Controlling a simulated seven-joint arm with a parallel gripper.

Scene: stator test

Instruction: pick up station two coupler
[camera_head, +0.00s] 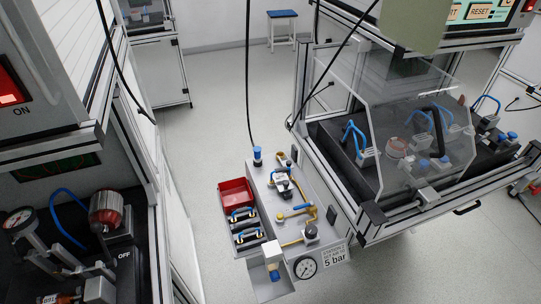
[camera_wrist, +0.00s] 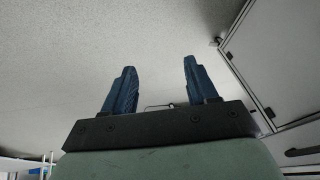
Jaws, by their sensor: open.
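In the head view, a dark hose hangs down to a blue fitting (camera_head: 257,155) at the back left corner of the grey pneumatic panel (camera_head: 320,205). It looks like a coupler; I cannot tell its station from any marking. The fitting appears upright at the panel's edge. My gripper (camera_wrist: 158,76) shows in the wrist view with its two dark blue fingers wide apart and nothing between them. The wrist view shows pale floor beyond the fingers and no coupler. The fingers do not show in the head view.
The panel carries brass fittings, a gauge (camera_head: 305,267) and a "5 bar" label. A red bin (camera_head: 236,194) stands at its left. A workstation with a clear guard (camera_head: 415,130) is at right, another bench (camera_head: 75,235) at left. Other dark cables hang nearby. Floor between is clear.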

